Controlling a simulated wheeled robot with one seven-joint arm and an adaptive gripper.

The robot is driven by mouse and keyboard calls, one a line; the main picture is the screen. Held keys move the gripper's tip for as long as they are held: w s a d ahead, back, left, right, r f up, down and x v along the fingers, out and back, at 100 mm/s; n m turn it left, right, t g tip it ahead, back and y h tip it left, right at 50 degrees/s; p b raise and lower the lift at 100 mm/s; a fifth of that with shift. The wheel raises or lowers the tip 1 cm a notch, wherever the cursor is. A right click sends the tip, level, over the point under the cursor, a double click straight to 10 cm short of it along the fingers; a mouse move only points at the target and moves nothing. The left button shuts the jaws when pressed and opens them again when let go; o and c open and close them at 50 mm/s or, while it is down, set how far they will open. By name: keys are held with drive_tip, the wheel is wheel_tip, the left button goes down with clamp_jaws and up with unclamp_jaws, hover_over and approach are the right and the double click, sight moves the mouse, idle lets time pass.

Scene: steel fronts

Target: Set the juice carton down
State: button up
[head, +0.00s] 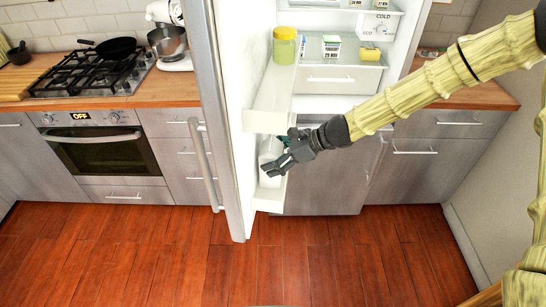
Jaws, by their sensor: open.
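My gripper (275,164) is open, with its fingers pointing left into the lower shelf of the fridge door. A pale, whitish upright object (270,147) stands in that door shelf (270,199), right by my fingers. It may be the juice carton, but the gripper covers part of it and its label cannot be read. Whether my fingers touch it, I cannot tell. A small teal patch shows behind the gripper.
The fridge door (227,130) stands open. A yellow-green jar (285,50) is on its upper shelf. Small cartons (331,44) and a yellow item (370,54) stand inside the fridge. A stove (95,75) with a black pan (116,47) is at left. The wooden floor is clear.

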drive_tip(key=b+v, duration=0.2)
drive_tip(key=v, duration=1)
idle(0.3)
drive_tip(key=s+d+f+n+g+h, duration=0.1)
drive_tip(key=s+d+f+n+h, duration=0.1)
drive_tip(key=s+f, duration=0.45)
drive_tip(key=s+d+f+n+g+h, duration=0.15)
drive_tip(key=s+f, duration=0.25)
drive_tip(key=f, duration=0.6)
drive_tip(key=s+d+f+n+h, duration=0.25)
drive_tip(key=s+f, duration=0.25)
drive_tip(key=f, duration=0.3)
drive_tip(key=s+d+f+n+h, duration=0.2)
drive_tip(key=s+f+n, duration=0.4)
drive_tip(key=s, duration=0.5)
drive_tip(key=s+d+f+n+h, duration=0.3)
drive_tip(key=s+d+f+n, duration=0.2)
drive_tip(key=s, duration=0.6)
drive_tip(key=shift+f+n+t, duration=0.35)
drive_tip(key=shift+f+n, duration=0.3)
drive_tip(key=shift+n, duration=0.55)
